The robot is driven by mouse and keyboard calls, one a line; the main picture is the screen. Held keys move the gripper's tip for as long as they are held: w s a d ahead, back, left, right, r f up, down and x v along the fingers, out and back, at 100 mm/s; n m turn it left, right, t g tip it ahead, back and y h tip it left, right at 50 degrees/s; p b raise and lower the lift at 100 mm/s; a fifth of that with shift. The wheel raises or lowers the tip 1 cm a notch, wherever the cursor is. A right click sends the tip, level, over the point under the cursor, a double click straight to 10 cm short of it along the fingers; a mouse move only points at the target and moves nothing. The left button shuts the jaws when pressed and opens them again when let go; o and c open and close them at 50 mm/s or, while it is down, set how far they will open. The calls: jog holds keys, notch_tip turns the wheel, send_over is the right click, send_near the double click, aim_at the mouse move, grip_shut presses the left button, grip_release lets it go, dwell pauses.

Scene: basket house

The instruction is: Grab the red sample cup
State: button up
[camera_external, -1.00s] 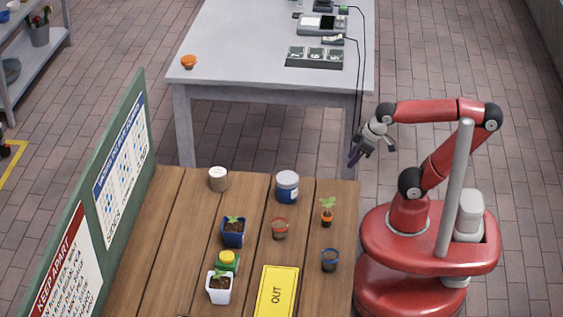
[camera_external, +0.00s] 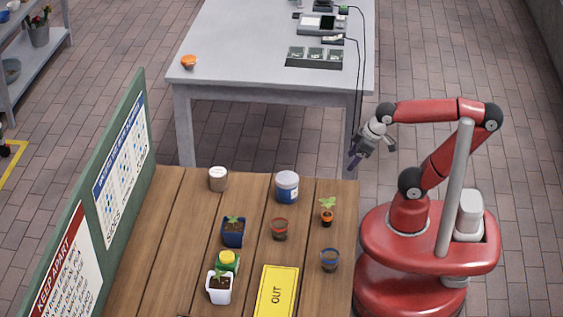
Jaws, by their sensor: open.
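A small clear cup with a red rim (camera_external: 279,230) stands upright on the wooden table (camera_external: 183,225), right of its middle. It looks dark inside; its contents are too small to tell. A similar cup with a blue rim (camera_external: 330,261) stands to its lower right. My gripper (camera_external: 354,163) is open and empty, above and beyond the table's far right corner, up and right of the red-rimmed cup and well apart from it.
Close around the red-rimmed cup are a blue and white jar (camera_external: 287,187), a seedling in an orange pot (camera_external: 327,214), a blue potted plant (camera_external: 233,233) and a yellow OUT sign (camera_external: 277,292).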

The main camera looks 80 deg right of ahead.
notch_tip(320, 180, up, 27)
jog(key=w+a+r+n+y+p, duration=0.15)
jog(key=w+a+r+n, duration=0.25)
jog(key=w+a, duration=0.75)
jog(key=n+g+y+p, duration=0.2)
jog(key=n+y, duration=0.2)
jog(key=n, duration=0.3)
send_over(275, 236)
jog(key=s+d, duration=0.3)
jog(key=d, duration=0.2)
notch_tip(275, 236, down, 4)
jog(key=f, duration=0.1)
jog(key=x, duration=0.3)
jog(key=s+d+f+b+x, duration=0.1)
jog(key=x, duration=0.3)
jog(key=d+x, duration=0.1)
jog(key=x, duration=0.3)
jog(key=shift+s+a+f, duration=0.1)
jog(key=shift+f, duration=0.4)
